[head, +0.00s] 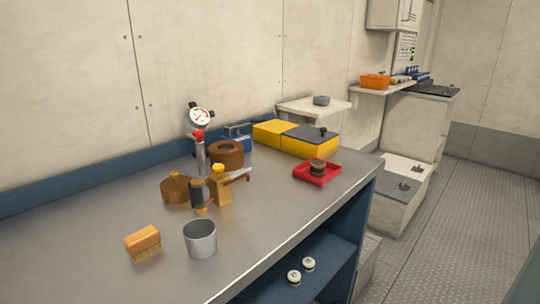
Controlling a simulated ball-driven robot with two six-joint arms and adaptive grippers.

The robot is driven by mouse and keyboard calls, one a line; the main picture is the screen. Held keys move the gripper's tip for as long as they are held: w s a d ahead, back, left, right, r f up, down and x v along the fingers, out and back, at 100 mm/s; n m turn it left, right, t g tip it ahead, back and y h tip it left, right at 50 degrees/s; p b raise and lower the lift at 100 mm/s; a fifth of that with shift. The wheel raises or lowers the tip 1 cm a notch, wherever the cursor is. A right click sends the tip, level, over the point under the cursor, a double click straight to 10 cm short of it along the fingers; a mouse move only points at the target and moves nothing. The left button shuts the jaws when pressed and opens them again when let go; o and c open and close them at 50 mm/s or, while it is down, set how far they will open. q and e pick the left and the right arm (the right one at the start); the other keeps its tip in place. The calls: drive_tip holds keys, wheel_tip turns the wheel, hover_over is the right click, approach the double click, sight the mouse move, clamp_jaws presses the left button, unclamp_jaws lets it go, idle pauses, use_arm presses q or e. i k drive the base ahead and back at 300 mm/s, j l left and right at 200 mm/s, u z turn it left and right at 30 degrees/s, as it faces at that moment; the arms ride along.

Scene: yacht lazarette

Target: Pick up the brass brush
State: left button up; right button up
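A brush (143,238) with an orange block and yellowish bristles lies on the grey metal workbench (95,215), near its front left. Its bristles face down toward the bench top. It looks like the brass brush. A grey metal cup (200,240) stands to its right, with a small gap between them. Neither of my grippers shows in the head view.
Brown round parts (226,153), a yellow bottle (221,186) and a gauge (201,116) stand behind the cup. A red tray (317,174) and yellow box (309,141) are farther right. The bench left of the brush is clear. A shelf (300,268) lies below the bench.

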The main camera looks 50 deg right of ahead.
sight(143, 242)
drive_tip(key=z, duration=0.9)
